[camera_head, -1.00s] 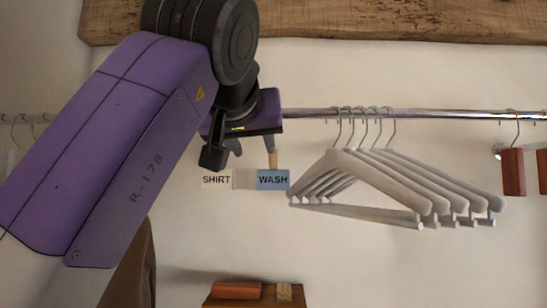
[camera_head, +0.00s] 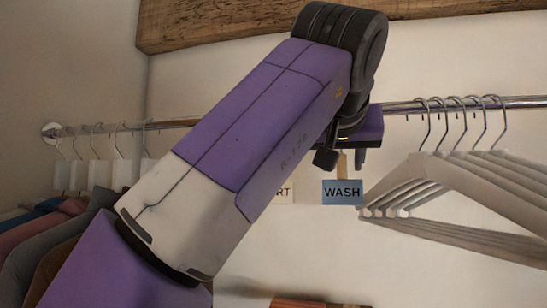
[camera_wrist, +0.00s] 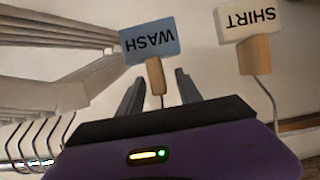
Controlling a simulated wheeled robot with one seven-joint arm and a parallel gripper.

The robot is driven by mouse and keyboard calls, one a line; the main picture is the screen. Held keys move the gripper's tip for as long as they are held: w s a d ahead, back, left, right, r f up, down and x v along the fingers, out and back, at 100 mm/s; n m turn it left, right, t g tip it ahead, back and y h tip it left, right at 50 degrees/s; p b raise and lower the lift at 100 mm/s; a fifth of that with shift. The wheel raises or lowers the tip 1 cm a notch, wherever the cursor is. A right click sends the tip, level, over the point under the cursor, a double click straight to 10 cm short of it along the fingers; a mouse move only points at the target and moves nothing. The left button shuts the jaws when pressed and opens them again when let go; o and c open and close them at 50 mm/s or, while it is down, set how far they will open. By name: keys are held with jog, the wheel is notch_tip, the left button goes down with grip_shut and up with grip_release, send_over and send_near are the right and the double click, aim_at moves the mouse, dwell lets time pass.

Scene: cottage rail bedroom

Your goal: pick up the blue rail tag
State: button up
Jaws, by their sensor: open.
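The blue rail tag (camera_head: 343,193), lettered WASH, hangs below the rail with a tan wooden piece above its plate. In the wrist view, where lettering is upside down, the blue tag (camera_wrist: 150,42) lies just beyond the fingertips. Its wooden piece and thin wire show between the two dark fingers of my gripper (camera_wrist: 160,78). My gripper is open, with a gap visible on both sides of the wire. In the head view my arm hides most of the gripper, which is just above the tag. Contact cannot be told.
A white SHIRT tag (camera_wrist: 248,22) hangs beside the blue one, partly hidden by my arm in the head view. Pale hangers (camera_head: 450,185) crowd the rail (camera_head: 400,108) on the right. Clothes (camera_head: 60,240) hang at the left. A wooden shelf (camera_head: 400,10) runs above.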

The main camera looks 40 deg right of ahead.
jog(key=shift+x, duration=1.25)
grip_shut()
jog(key=shift+r, duration=0.15)
